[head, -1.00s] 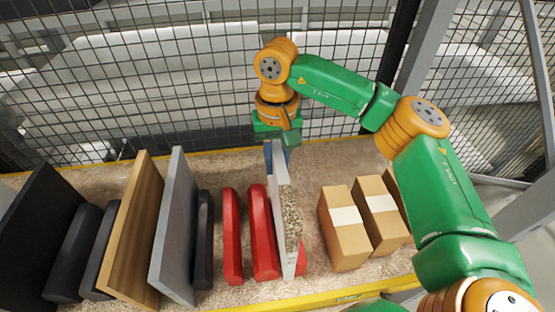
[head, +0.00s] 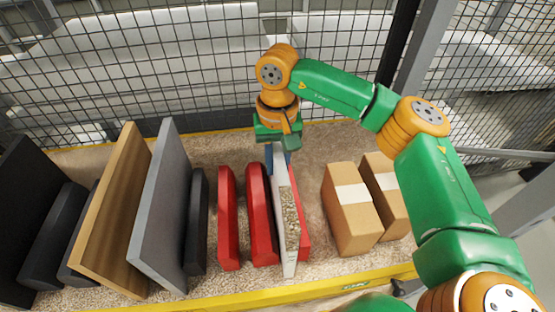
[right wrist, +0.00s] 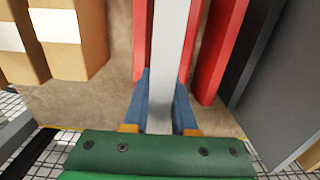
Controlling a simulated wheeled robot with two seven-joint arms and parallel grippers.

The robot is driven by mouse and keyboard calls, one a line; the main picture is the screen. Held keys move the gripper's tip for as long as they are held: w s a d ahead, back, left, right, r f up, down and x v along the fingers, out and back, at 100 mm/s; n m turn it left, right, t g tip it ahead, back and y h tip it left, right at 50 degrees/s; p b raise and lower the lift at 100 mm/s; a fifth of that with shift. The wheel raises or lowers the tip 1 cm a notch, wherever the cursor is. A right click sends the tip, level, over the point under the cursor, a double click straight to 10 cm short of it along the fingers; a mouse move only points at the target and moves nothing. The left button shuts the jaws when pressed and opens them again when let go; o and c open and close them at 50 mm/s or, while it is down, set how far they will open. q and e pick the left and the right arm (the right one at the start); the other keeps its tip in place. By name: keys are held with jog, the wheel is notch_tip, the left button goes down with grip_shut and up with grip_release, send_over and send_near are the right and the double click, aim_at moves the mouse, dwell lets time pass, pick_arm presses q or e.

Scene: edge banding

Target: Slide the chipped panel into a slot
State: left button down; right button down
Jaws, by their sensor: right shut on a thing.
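The chipped panel (head: 289,215) is a thin pale board with a rough, speckled chipped edge, upright in the head view. My right gripper (head: 279,158) is shut on its far end. In the right wrist view the blue fingers (right wrist: 160,110) lie on both sides of the panel (right wrist: 172,60). Red dividers (head: 228,217) stand to its left, the nearest one (head: 261,215) close beside it. Another red divider (head: 304,235) shows just right of it, partly hidden. The panel appears between these two; its lower edge is hard to see, so I cannot tell how deep it sits.
Left of the dividers stand a grey panel (head: 161,210), a wooden panel (head: 112,215) and black pieces (head: 197,222). Cardboard boxes (head: 350,215) stand to the right, with a gap between. A yellow edge (head: 240,298) runs along the front; wire mesh (head: 180,70) stands behind.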

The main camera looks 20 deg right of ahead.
jog(key=c, duration=0.7)
grip_release()
jog(key=shift+r, duration=0.1)
jog(key=shift+o, duration=0.3)
jog(key=shift+s, duration=0.15)
